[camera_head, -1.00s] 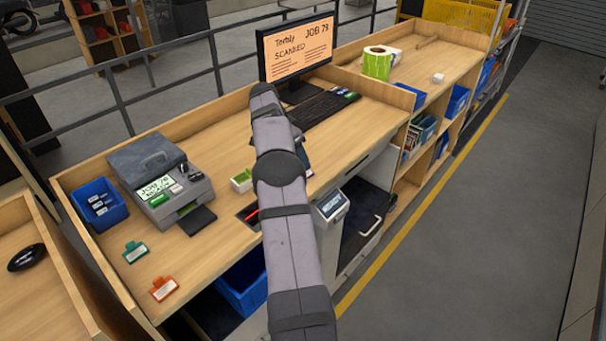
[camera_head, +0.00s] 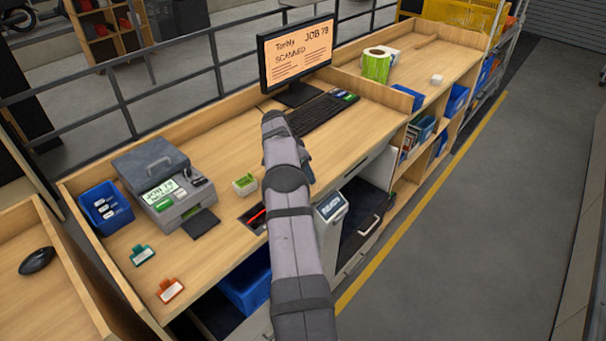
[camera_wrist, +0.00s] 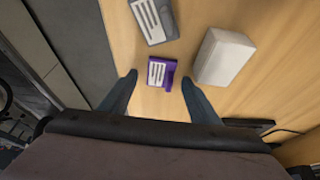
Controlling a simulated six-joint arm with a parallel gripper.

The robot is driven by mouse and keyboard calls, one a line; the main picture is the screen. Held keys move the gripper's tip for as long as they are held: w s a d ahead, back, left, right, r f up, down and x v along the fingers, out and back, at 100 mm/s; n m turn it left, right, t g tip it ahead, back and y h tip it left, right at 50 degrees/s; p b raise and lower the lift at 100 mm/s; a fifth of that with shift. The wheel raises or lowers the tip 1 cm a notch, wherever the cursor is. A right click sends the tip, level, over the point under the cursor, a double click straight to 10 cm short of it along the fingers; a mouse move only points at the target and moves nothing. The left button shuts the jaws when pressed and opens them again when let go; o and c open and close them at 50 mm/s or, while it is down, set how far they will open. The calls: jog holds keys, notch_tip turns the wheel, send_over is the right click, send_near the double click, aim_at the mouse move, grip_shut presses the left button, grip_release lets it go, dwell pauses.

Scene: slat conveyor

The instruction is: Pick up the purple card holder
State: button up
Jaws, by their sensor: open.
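The purple card holder (camera_wrist: 161,72) lies on the wooden surface in the wrist view, with a white label showing on it. It sits between the tips of my gripper's two fingers, near their level in the picture. My gripper (camera_wrist: 159,80) is open, with a gap between each finger and the holder; it holds nothing. How high the fingers are above the surface I cannot tell. In the head view my arm covers this spot, and I cannot make out the card holder or the fingers there.
In the wrist view, a grey card holder (camera_wrist: 153,20) lies just beyond the purple one, and a white block (camera_wrist: 224,57) stands close to the right finger. In the head view, a keyboard (camera_head: 322,114), printer (camera_head: 165,187) and small green-and-white box (camera_head: 245,184) are on the bench.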

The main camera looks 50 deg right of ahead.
jog(key=shift+f, duration=0.15)
jog(key=shift+c, duration=0.7)
jog(key=c, duration=1)
jog(key=shift+d+r+b, duration=0.1)
jog(key=shift+r+b, duration=0.4)
jog(key=shift+r, duration=0.15)
notch_tip(320, 180, up, 9)
jog(key=p, duration=0.1)
jog(key=shift+w+a+f, duration=0.15)
jog(key=shift+a, duration=0.05)
